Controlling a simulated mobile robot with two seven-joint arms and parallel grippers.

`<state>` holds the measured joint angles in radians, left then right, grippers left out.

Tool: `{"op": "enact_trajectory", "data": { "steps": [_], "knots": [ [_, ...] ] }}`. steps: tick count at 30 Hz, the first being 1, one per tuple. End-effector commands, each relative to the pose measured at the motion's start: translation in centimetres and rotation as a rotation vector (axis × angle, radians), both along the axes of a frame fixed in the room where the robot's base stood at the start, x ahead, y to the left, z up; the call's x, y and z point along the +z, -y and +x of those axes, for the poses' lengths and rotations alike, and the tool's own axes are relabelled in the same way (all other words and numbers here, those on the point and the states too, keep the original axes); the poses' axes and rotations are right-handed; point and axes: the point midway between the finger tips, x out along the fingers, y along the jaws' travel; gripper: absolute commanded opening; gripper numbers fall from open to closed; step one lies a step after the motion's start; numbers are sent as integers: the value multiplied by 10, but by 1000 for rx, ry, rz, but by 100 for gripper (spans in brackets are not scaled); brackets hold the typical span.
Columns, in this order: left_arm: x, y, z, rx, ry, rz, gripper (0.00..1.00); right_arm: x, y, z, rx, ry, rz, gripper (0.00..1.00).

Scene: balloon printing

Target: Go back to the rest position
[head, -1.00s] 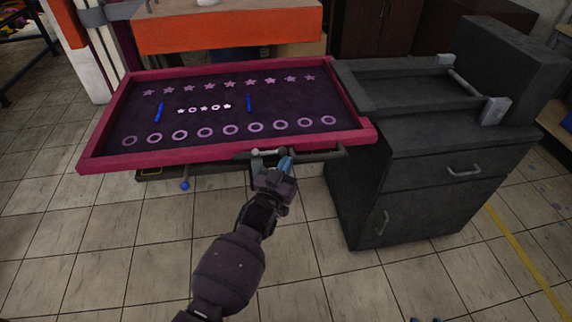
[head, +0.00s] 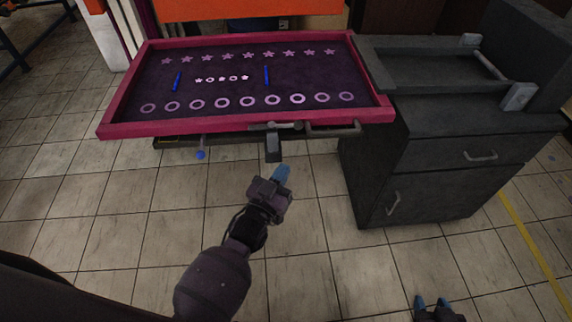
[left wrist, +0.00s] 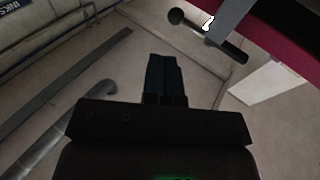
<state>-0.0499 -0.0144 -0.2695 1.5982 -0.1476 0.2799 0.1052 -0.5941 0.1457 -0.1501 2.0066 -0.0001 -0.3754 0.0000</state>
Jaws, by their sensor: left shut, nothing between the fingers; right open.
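My left gripper (head: 281,173) is shut and empty in the head view, below the front edge of the printing table and apart from it. Its shut blue fingers also show in the left wrist view (left wrist: 166,78). My right gripper (head: 432,302) is at the bottom edge of the head view, its two blue fingertips spread apart with nothing between them. Most of my right arm is out of frame.
The pink-framed table (head: 117,116) carries rows of stars and rings and two blue bars. A handle (head: 333,133) and a blue-knobbed lever (head: 200,154) stick out at its front. A dark cabinet (head: 420,205) stands at right. The tiled floor in front is clear.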

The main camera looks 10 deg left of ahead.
Motion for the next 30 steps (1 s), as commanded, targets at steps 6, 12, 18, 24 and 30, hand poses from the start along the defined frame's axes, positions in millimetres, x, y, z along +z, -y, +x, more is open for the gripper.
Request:
{"op": "enact_trajectory", "data": {
  "steps": [6, 12, 18, 24, 30],
  "knots": [
    [0, 0, 0, 0, 0, 0, 0, 0, 0, 0, 0, -1, 0, 43],
    [0, 0, 0, 0, 0, 0, 0, -1, 0, 0, -1, -2, 1, 43],
    [-4, -1, 1, 5, -21, 15, 0, -1, -1, 0, -2, -2, 2, 43],
    [-5, -7, 7, 31, -120, 47, 0, -1, -1, 0, -2, -2, 3, 43],
    [-16, -42, -10, 86, -268, 88, 0, -1, -1, 0, -2, -2, 3, 43]
  ]
}}
